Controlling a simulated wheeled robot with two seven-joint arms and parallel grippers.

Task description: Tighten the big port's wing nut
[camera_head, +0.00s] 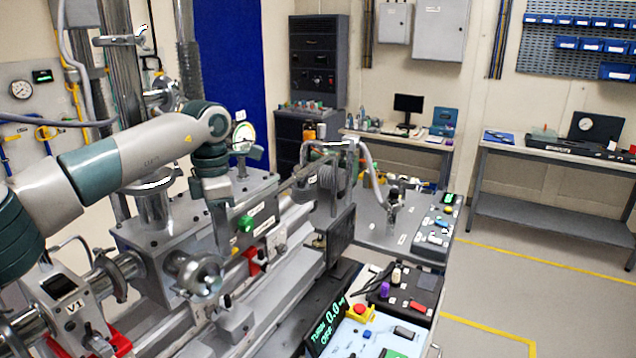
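My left arm comes in from the left, and its wrist bends down over the grey metal chamber (165,245). My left gripper (226,232) points down at the chamber's right side, near a green knob (245,223). Its fingertips are small and hard to make out against the metal, so I cannot tell if they touch anything. A round silvery port with a clamp (199,274) sticks out at the chamber's front, below the gripper. I cannot clearly make out a wing nut on it. My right gripper is out of view.
A dark display reading TURN 0.0 and OFF (328,322) stands at bottom centre, beside a control box with a red button (361,312). A metal rail (285,292) runs right of the port. Workbenches stand at the back. The floor at right is clear.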

